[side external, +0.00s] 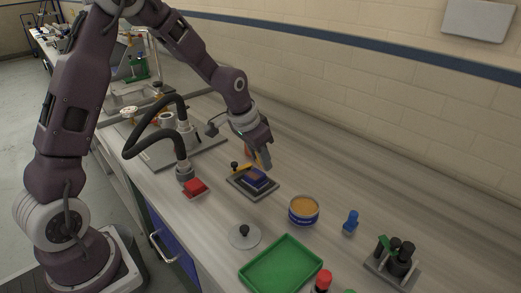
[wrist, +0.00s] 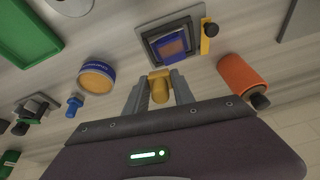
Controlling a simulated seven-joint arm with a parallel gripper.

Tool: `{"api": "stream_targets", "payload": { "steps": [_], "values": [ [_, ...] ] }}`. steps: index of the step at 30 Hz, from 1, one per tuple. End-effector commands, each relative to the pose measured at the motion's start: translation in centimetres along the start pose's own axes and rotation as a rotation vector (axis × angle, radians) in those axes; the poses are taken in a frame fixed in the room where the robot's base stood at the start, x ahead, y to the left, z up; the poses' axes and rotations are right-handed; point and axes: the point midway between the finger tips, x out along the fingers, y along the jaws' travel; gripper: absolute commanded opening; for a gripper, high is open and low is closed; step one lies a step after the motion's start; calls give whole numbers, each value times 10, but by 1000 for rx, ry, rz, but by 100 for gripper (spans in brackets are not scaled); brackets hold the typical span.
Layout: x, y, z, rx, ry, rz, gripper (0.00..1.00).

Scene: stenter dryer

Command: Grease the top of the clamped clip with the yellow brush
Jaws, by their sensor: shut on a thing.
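My gripper (wrist: 159,92) is shut on the yellow brush (wrist: 160,86), whose rounded yellow body shows between the fingers in the wrist view. In the side external view my gripper (side external: 263,162) hangs just over the far side of the clamp, and the brush is mostly hidden by it. The blue clip (wrist: 175,46) sits in the grey clamp fixture (wrist: 150,32), with an orange-brown patch on its top. The clip also shows in the side view (side external: 255,182). I cannot tell whether the brush touches it. A yellow clamp lever (wrist: 206,42) with a black knob is beside the clip.
An open blue tin (side external: 303,211) of amber grease stands right of the clamp. An orange cylinder (wrist: 243,76) lies close to my gripper. A green tray (side external: 281,266), a round lid (side external: 245,236), a small blue item (side external: 350,222) and a red block (side external: 195,187) stand around.

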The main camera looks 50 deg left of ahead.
Motion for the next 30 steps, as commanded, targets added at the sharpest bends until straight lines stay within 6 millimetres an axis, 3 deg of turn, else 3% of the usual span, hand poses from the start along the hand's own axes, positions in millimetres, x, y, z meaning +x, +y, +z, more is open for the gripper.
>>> {"api": "stream_targets", "payload": {
  "steps": [10, 12, 30],
  "values": [
    [33, 1, 13, 0, -3, 0, 0],
    [36, -6, 14, -3, -2, -1, 0],
    [33, -60, 24, -2, -1, -1, 0]
  ]
}}
